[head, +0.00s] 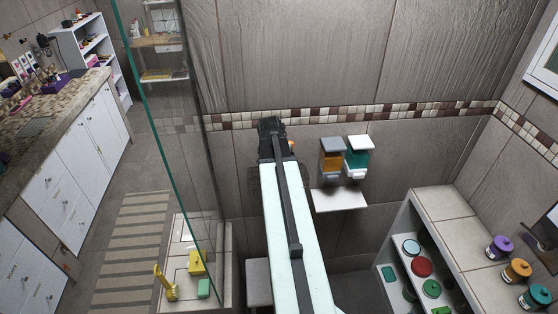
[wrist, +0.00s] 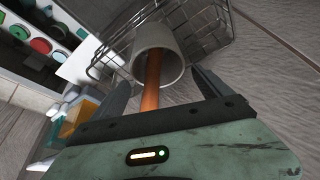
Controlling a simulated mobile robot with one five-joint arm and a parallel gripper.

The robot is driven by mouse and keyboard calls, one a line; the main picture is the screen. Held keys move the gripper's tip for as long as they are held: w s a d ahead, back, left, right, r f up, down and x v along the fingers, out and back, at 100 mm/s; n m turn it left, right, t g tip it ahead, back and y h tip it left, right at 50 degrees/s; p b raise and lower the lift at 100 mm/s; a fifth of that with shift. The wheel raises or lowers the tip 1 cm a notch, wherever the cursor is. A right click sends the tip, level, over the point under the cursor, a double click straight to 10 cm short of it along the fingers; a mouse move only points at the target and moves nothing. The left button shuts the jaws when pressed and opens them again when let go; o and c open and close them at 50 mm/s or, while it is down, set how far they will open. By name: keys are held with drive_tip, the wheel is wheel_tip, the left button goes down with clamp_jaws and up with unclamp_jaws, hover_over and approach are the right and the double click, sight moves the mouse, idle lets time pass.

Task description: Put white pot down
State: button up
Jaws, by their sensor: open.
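The white pot (wrist: 154,36) shows in the wrist view as a pale cylinder with its open end facing the camera. A brown-orange rod (wrist: 151,88) reaches into its mouth. The pot is in or against a wire basket (wrist: 218,42); I cannot tell whether it rests on the basket's floor. My gripper (wrist: 160,78) is open, with one finger on each side of the pot's mouth and visible gaps to it. In the head view my gripper (head: 270,126) is by the mosaic band on the wall, and my arm hides the pot.
Orange (head: 331,158) and teal (head: 357,159) dispensers hang right of my arm above a small white shelf (head: 340,200). A tiled ledge (head: 452,232) with several jars and round tins is lower right. A glass panel (head: 160,130) stands left.

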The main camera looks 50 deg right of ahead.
drive_tip(key=p+v, duration=0.8)
drive_tip(key=v, duration=0.3)
drive_tip(key=shift+p, duration=0.4)
drive_tip(key=shift+f, duration=0.2)
drive_tip(key=b+x, duration=1.2)
drive_tip(key=x, duration=0.1)
drive_tip(key=shift+a+f+b, duration=0.1)
drive_tip(key=shift+f+b, duration=0.1)
drive_tip(key=shift+b, duration=0.15)
drive_tip(key=shift+s+r+p, duration=0.1)
drive_tip(key=shift+r+p, duration=0.25)
